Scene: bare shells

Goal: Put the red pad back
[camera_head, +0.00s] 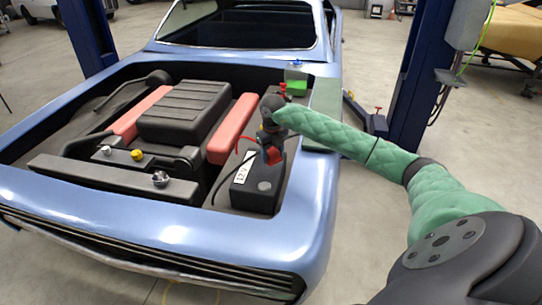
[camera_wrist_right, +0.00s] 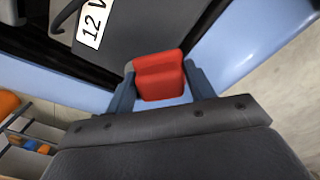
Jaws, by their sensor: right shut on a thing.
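My right gripper (camera_wrist_right: 160,88) is shut on the red pad (camera_wrist_right: 158,74), a small red block between its two grey fingers in the right wrist view. In the head view the gripper (camera_head: 271,148) points down over the black 12 V battery (camera_head: 262,186) in the front corner of the car's engine bay, with the red pad (camera_head: 273,156) showing at its tip. The battery's label also shows in the wrist view (camera_wrist_right: 95,22). Whether the pad touches the battery I cannot tell. My left gripper is out of view.
The blue car's fender (camera_head: 318,200) borders the battery. A red cable (camera_head: 243,142) and a black cable run beside it. The black engine cover (camera_head: 185,110) lies to the left. A green-filled reservoir (camera_head: 296,79) stands behind. A blue lift post (camera_head: 418,75) rises at right.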

